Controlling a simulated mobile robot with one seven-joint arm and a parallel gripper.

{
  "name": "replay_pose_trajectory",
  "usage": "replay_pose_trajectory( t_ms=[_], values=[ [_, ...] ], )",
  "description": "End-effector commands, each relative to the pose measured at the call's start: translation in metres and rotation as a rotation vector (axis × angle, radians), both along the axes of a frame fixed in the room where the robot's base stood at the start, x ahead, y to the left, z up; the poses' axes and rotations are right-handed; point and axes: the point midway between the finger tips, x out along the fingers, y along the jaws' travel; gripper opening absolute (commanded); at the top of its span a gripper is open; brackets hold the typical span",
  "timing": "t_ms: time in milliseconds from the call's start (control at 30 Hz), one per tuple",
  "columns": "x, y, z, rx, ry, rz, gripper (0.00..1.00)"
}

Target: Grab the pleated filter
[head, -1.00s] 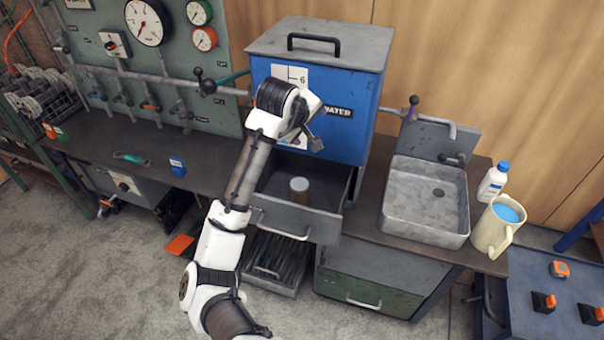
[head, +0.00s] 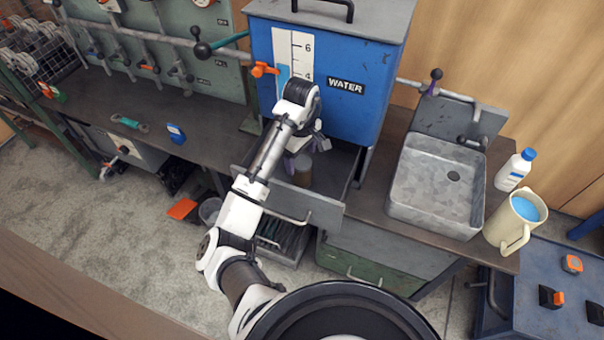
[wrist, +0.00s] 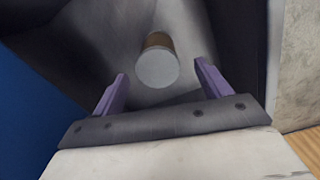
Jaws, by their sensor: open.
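The pleated filter (head: 302,170) looks like a small upright cylinder with a brown side and a pale grey top. It stands inside the open grey drawer (head: 322,207) below the blue water tank. In the wrist view the filter (wrist: 158,62) lies ahead of and between my two purple fingers, with a gap to each. My gripper (wrist: 160,85) is open and empty. In the head view my gripper (head: 297,160) is at the drawer, beside the filter's upper left, and is partly hidden by my wrist.
The blue water tank (head: 365,55) stands right behind the drawer. The drawer walls surround the filter closely. A metal sink (head: 430,195), a white bottle (head: 515,170) and a cream jug (head: 515,222) are to the right. A lower drawer (head: 280,240) is also pulled out.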

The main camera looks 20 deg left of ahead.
Motion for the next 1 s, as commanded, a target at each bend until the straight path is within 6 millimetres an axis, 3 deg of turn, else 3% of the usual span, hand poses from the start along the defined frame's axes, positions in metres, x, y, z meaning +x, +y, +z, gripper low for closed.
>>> replay_pose_trajectory(
  t_ms=[500, 767, 1000],
  values=[
    [0.002, -0.001, -0.055, 0.001, 0.0, 0.0, 0.76],
    [0.002, -0.001, -0.058, 0.002, -0.002, 0.0, 0.76],
    [0.002, -0.001, -0.058, 0.002, -0.002, 0.0, 0.48]
  ],
)
